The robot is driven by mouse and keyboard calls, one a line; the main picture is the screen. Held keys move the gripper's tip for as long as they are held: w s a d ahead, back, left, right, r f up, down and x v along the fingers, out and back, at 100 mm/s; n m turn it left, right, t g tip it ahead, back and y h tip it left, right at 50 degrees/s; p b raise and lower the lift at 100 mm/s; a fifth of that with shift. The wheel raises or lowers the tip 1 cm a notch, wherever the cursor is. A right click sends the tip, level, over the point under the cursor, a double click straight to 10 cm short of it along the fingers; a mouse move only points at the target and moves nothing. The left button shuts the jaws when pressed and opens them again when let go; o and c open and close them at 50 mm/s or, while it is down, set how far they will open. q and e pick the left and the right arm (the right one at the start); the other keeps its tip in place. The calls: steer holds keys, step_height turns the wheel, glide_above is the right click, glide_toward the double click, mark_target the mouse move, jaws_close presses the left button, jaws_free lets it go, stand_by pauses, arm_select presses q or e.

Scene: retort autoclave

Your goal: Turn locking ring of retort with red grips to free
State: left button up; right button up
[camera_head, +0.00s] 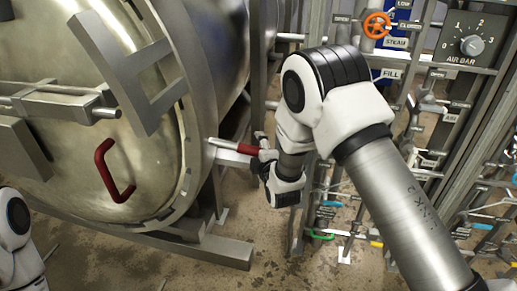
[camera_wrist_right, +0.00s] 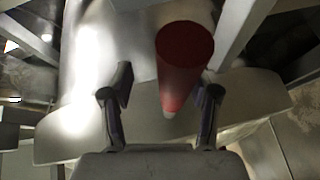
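The retort's locking ring (camera_head: 197,140) runs around the edge of its large round metal door. A bar with a red grip (camera_head: 246,149) sticks out from the ring's right side. My right gripper (camera_head: 262,148) is at the outer end of this red grip. In the right wrist view, my right gripper (camera_wrist_right: 160,100) has its two dark fingers spread apart. The red grip (camera_wrist_right: 184,65) appears end-on between them, closer to the right finger. I cannot tell whether a finger touches it. Part of my left arm shows at the lower left, without its gripper.
A red curved handle (camera_head: 113,172) sits on the retort door (camera_head: 65,165). A rack of pipes with an orange valve wheel (camera_head: 376,25) and an air bar dial (camera_head: 471,45) stands to the right.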

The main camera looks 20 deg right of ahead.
steer(key=shift+s, duration=0.1)
steer(key=shift+s, duration=0.15)
steer(key=s+a+r, duration=0.1)
steer(key=s, duration=1)
steer(key=shift+s+r, duration=0.25)
steer(key=s+d+f+m+g+p, duration=0.35)
steer(key=s+f+g+p, duration=0.55)
steer(key=s+f, duration=0.45)
steer(key=s+a+f+m+g, duration=0.1)
steer(key=s+f+m+g, duration=0.1)
steer(key=s+m, duration=0.4)
steer(key=s+f+m+g+y+p, duration=0.1)
steer(key=s+f+m+g, duration=0.2)
steer(key=s, duration=0.9)
steer(key=m+g, duration=0.2)
steer(key=m, duration=0.1)
steer(key=shift+s+a+f+g+y, duration=0.15)
steer(key=shift+a+f+g+y, duration=0.15)
steer(key=shift+a+f, duration=0.05)
